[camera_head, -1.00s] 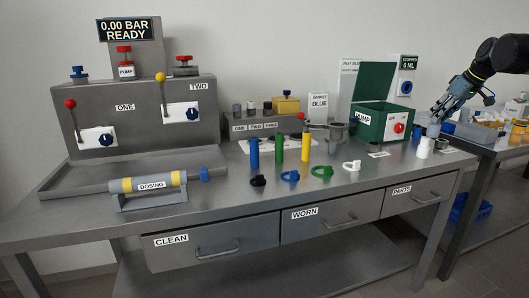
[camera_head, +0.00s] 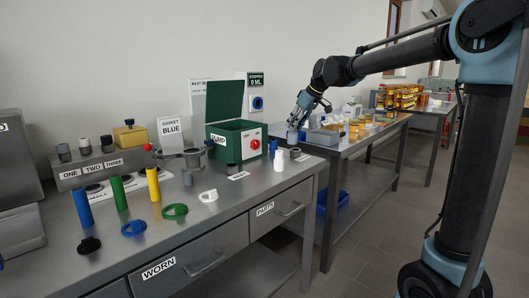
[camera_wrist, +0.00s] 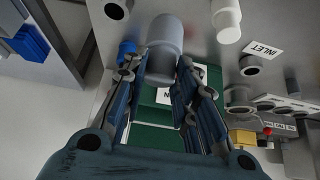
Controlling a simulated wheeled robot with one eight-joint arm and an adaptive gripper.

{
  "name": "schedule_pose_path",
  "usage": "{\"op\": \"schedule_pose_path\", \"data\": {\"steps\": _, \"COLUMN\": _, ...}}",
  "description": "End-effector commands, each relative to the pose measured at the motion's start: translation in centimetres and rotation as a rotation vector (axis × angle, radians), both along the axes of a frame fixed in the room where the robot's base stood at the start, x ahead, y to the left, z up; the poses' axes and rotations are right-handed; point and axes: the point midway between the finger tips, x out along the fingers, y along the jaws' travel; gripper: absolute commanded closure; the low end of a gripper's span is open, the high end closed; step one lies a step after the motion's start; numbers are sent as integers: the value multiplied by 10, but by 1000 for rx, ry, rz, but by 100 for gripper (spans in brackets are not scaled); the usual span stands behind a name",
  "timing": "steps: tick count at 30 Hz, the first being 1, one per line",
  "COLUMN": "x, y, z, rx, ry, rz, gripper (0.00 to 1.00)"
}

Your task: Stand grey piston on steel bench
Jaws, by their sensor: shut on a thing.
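My gripper (camera_head: 296,124) is over the right end of the steel bench (camera_head: 240,188) in the head view. In the wrist view my gripper (camera_wrist: 160,65) is shut on a grey cylinder, the grey piston (camera_wrist: 166,32), which sticks out beyond the fingertips. Its lower part between the fingers is partly hidden. In the head view the piston is small, and I cannot tell whether its end touches the bench.
A white cylinder (camera_head: 279,160) and a blue piece (camera_head: 273,147) stand near the gripper. The green pump box (camera_head: 222,140) is to the left. A second table (camera_head: 352,142) with a grey tray lies to the right.

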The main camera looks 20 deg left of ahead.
Motion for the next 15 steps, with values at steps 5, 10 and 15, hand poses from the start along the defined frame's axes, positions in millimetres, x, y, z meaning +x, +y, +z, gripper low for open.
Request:
{"op": "schedule_pose_path", "data": {"steps": 5, "x": -2, "y": 4, "z": -30, "rx": 0, "ry": 0, "rz": 5, "gripper": 100}}
{"op": "schedule_pose_path", "data": {"steps": 10, "x": -3, "y": 5, "z": -47, "rx": 0, "ry": 0, "rz": 6, "gripper": 100}}
{"op": "schedule_pose_path", "data": {"steps": 15, "x": -3, "y": 5, "z": -57, "rx": 0, "ry": 0, "rz": 6, "gripper": 100}}
